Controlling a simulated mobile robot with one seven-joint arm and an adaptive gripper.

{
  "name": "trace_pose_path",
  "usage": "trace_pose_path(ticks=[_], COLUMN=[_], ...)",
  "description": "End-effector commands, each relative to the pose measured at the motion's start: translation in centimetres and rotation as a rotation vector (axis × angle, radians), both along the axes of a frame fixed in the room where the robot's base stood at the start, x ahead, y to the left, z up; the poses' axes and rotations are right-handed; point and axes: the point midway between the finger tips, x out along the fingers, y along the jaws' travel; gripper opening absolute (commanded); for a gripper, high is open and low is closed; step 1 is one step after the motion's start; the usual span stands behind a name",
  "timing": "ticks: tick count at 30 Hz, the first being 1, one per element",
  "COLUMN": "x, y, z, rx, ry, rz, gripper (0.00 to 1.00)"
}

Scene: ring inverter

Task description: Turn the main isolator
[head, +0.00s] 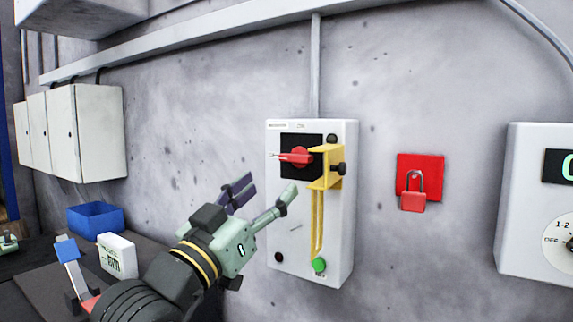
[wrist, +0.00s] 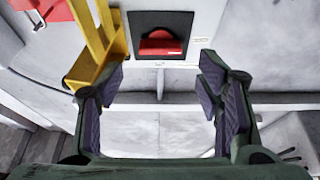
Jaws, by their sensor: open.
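The main isolator is a red rotary handle (head: 298,157) on a black square plate (head: 287,141), on a white wall box (head: 280,220). In the head view the handle points left, roughly level. The red handle (wrist: 160,42) also shows in the wrist view, ahead of and between my fingers, apart from them. My gripper (head: 264,192) is open and empty, below and left of the handle in the head view. In the wrist view my gripper (wrist: 165,95) has its left finger close to a yellow bracket (wrist: 92,65); I cannot tell whether they touch.
The yellow bracket (head: 320,185) stands out from the box right of the handle, with a black knob (head: 338,169). A green button (head: 319,265) sits low. A red padlock (head: 413,200) hangs on a red plate to the right. A blue bin (head: 95,217) stands on the bench left.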

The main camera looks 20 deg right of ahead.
Motion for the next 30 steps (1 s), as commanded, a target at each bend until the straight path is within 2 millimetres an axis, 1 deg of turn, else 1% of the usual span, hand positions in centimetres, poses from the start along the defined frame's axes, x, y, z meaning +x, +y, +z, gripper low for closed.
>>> trace_pose_path(ticks=[1,6,9,12,18,25,30], x=[0.5,2.5,3.4,4.1,4.6,4.7,4.6], y=[-0.9,-3.2,-4.4,-5.2,-5.9,-5.9,-5.9], z=[0.8,2.1,2.6,3.0,3.2,3.2,3.2], rx=[0.001,0.0,0.001,-0.001,0.0,0.0,0.0], ry=[0.002,0.001,0.0,-0.001,-0.002,-0.002,-0.001], rz=[-0.004,-0.001,-0.001,0.0,0.002,0.002,0.003], gripper=[0.6,0.6,0.6,0.6,0.6,0.6,0.49])
